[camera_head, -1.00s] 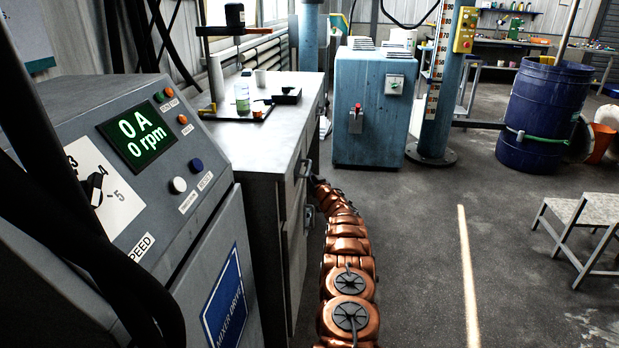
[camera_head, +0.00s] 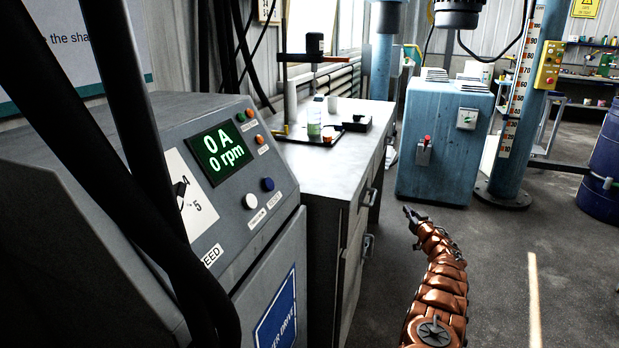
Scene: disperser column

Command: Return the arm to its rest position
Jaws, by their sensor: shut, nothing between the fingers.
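My copper-coloured segmented arm rises from the bottom edge, right of the middle, and curves up and a little left. My dark gripper (camera_head: 408,213) is at its far end, small in the view, over the floor to the right of the grey cabinet's drawer handles. It is shut and holds nothing. It appears apart from the cabinet and from the blue machine behind it.
The grey control console (camera_head: 225,215) reads 0 A and 0 rpm. A grey cabinet (camera_head: 338,180) carries a small stirrer stand and a bottle (camera_head: 314,122). A blue machine (camera_head: 445,150) and a blue column (camera_head: 525,100) stand behind. Floor (camera_head: 570,280) on the right is clear.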

